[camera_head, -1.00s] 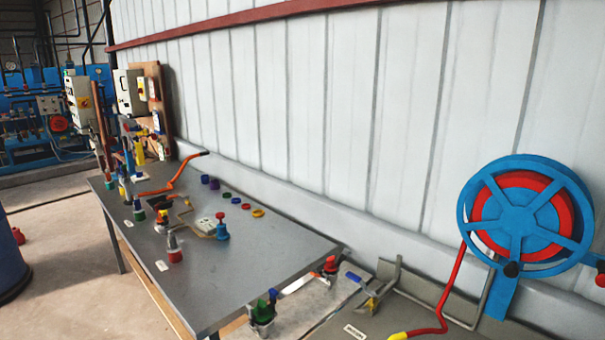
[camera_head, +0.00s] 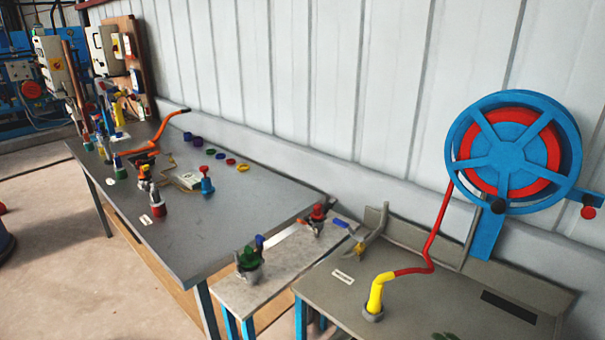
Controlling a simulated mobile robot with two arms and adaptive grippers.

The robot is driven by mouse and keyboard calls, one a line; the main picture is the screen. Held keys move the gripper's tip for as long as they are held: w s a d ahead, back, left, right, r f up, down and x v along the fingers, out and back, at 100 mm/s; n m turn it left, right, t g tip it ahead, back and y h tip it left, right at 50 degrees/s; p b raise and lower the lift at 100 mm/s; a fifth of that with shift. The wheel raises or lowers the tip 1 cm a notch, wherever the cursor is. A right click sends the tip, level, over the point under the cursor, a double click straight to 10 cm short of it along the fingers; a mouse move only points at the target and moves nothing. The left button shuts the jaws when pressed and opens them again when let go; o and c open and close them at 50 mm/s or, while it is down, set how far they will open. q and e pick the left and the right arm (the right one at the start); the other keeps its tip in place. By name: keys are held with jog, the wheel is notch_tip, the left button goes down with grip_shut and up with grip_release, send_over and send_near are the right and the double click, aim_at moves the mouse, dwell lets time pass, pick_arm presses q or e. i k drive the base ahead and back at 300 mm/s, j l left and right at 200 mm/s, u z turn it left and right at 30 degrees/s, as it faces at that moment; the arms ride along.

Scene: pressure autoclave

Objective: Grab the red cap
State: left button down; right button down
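A small red cap (camera_head: 231,161) lies on the long grey table (camera_head: 215,235) near its wall side. It sits in a row of small caps, with a yellow one (camera_head: 243,168) to its right and green (camera_head: 210,153) and blue (camera_head: 194,140) ones to its left. Other red parts show: a red knob on a blue fitting (camera_head: 207,187) on the same table, and a red top on a fixture (camera_head: 318,212) on the small bench. I cannot tell which red part the task names. Neither of my grippers is in view.
Several upright fittings and an orange bent handle (camera_head: 165,132) crowd the table's far end. A small bench with a green-topped fixture (camera_head: 249,262) and a second table with a yellow-ended red hose (camera_head: 378,292) stand nearer. A blue reel (camera_head: 510,155) hangs at right.

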aim_at(316, 214)
jog(key=i+j, duration=0.25)
jog(key=i, duration=0.25)
jog(key=i+j+u, duration=0.1)
jog(key=i, duration=0.35)
jog(key=j, duration=0.1)
